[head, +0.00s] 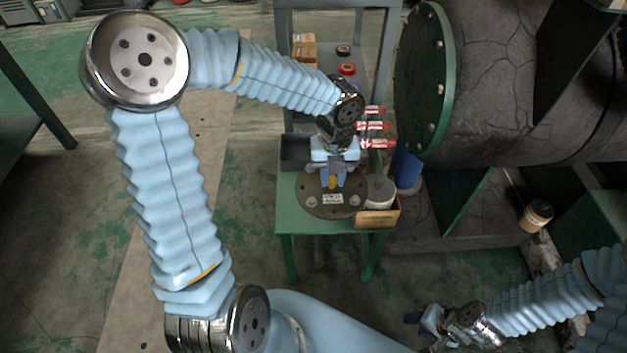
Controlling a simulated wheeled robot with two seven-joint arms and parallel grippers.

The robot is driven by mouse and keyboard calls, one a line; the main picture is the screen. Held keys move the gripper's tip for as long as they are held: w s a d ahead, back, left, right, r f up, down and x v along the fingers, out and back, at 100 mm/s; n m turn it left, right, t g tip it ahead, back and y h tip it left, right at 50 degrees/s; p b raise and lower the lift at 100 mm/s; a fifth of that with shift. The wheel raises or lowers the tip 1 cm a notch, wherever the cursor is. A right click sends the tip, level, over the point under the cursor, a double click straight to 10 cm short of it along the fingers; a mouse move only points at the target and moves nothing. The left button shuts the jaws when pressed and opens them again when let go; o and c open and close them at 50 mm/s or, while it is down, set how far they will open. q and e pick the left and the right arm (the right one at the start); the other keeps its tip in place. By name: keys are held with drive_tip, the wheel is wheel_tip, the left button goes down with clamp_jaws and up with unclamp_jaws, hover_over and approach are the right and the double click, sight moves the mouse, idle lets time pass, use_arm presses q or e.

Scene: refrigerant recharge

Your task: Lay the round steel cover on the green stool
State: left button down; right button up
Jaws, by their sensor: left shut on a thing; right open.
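The round steel cover (350,210) is a dark disc with bolts around its rim and a white label. It appears flat, over or on the top of the green stool (285,218); I cannot tell whether it touches the stool. My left gripper (333,182) is directly above the cover and shut on it, at a small yellow part near its middle. The gripper hides the back part of the cover. My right gripper (415,320) is low at the bottom right, open and away from the stool.
A grey bin (295,150) sits behind the cover. A white tub (380,190) and a cardboard box (377,217) crowd its right side. Several red-and-white cylinders (374,126) lie behind. A blue cylinder (406,168) and a large dark tank (490,80) stand right.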

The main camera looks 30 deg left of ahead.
sight(315, 170)
use_arm(q)
drive_tip(key=w+a+f, duration=0.1)
drive_tip(key=a+f, duration=0.2)
drive_tip(key=a, duration=0.1)
drive_tip(key=w+a+f, duration=0.1)
drive_tip(key=a+f, duration=0.1)
drive_tip(key=shift+w+f, duration=0.3)
drive_tip(key=shift+f, duration=0.05)
drive_tip(key=shift+w+a+f, duration=0.15)
drive_tip(key=shift+a+f, duration=0.3)
drive_tip(key=shift+f, duration=0.15)
wheel_tip(315, 170, down, 3)
drive_tip(key=shift+a+f+b, duration=0.1)
drive_tip(key=shift+b, duration=0.25)
drive_tip(key=c, duration=1)
unclamp_jaws()
drive_tip(key=shift+f, duration=0.1)
drive_tip(key=shift+o, duration=0.4)
drive_tip(key=shift+r, duration=0.55)
wheel_tip(315, 170, up, 11)
drive_tip(key=shift+r+p, duration=0.1)
drive_tip(key=shift+p, duration=0.75)
